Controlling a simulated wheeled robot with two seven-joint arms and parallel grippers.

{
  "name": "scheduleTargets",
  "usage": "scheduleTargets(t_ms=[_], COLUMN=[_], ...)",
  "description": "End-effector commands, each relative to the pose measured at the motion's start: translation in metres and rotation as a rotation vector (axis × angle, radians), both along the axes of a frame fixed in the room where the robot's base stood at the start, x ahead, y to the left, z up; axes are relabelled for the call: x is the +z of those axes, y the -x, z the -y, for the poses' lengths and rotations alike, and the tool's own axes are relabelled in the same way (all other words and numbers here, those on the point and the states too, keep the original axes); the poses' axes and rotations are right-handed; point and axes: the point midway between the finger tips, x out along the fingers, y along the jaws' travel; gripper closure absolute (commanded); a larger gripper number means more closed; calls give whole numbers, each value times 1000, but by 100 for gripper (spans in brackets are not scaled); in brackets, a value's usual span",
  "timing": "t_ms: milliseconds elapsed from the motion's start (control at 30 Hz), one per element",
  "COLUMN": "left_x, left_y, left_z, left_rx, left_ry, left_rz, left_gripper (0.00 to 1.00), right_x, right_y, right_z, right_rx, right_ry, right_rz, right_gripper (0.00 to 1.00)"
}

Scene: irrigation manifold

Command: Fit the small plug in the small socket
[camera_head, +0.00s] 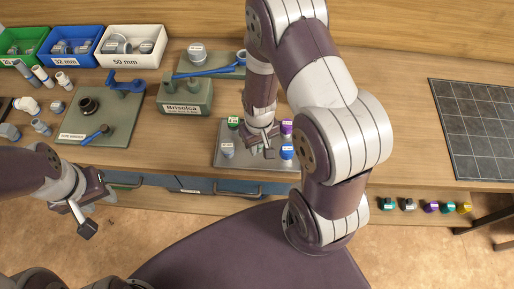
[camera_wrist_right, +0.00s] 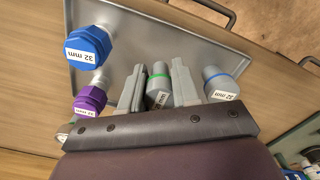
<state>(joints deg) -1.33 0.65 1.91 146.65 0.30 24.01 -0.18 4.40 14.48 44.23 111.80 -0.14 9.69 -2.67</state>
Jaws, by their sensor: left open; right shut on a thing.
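My right gripper (camera_wrist_right: 157,90) is shut on a grey plug with a green band (camera_wrist_right: 159,76); its label is too small to read. In the head view the right gripper (camera_head: 264,142) is low over the grey tray (camera_head: 257,163), among the fittings. A green fitting (camera_head: 234,122), a purple fitting (camera_head: 286,126), a blue fitting (camera_head: 287,152) and a grey blue-banded piece (camera_head: 227,150) stand around it. I cannot tell which is the small socket; the plug's lower end is hidden. My left gripper (camera_head: 78,213) is open and empty, off the bench's front edge.
A board with a black fitting (camera_head: 88,106) and a green Brisolca block (camera_head: 185,97) stand left of the tray. Green, blue and white bins (camera_head: 130,45) line the back. A dark tiled mat (camera_head: 478,125) lies right. Several coloured caps (camera_head: 431,206) sit on a lower shelf.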

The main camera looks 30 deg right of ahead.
Motion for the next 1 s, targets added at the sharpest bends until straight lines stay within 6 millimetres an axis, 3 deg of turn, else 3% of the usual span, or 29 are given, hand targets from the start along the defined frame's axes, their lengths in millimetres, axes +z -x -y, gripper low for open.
scheduleTargets(t_ms=[300, 667, 700, 767, 1000], left_x=[7, 3, 4, 4, 4], left_y=[0, 0, 0, 0, 0], left_z=[0, 0, 0, 0, 0], left_rx=[0, 0, 0, 0, 0], left_ry=[0, 0, 0, 0, 0], left_rz=[0, 0, 0, 0, 0], left_gripper=[57, 57, 57, 57, 57], right_x=[-42, -48, -48, -47, -47], right_y=[-5, -5, -5, -5, -5], right_z=[-3, -3, -2, -2, -3], right_rx=[-1, -1, -1, -1, -1], right_ry=[0, 0, 0, 0, 0], right_rz=[-2, 0, 1, 1, 0], right_gripper=[100, 100, 63, 44, 44])
